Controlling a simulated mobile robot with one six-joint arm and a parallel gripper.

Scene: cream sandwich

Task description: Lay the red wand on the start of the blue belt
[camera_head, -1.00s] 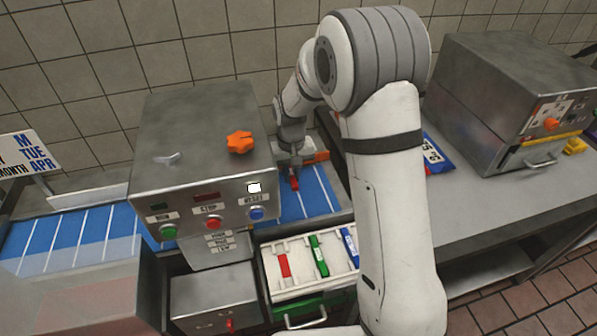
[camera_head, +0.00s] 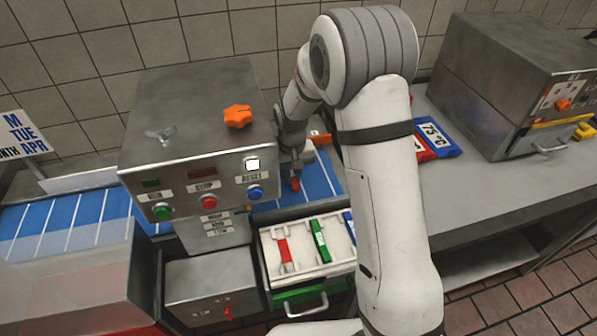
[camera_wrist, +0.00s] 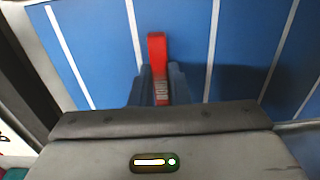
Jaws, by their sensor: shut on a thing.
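My gripper (camera_head: 293,174) is shut on the red wand (camera_wrist: 157,48), which sticks out between the fingers in the wrist view. In the head view the red wand (camera_head: 295,185) shows as a small red piece under the fingers. Both are over the blue belt (camera_head: 322,182), just right of the metal machine. The belt with its white cross lines also fills the wrist view (camera_wrist: 185,30). A shadow lies on the belt to the right of the wand. I cannot tell whether the wand touches the belt.
The metal machine (camera_head: 185,110), with buttons and an orange knob (camera_head: 237,116), straddles the belt close to my gripper's left. In front is an open drawer (camera_head: 305,272) with red, green and blue sticks. An orange piece (camera_head: 320,138) lies behind the gripper.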

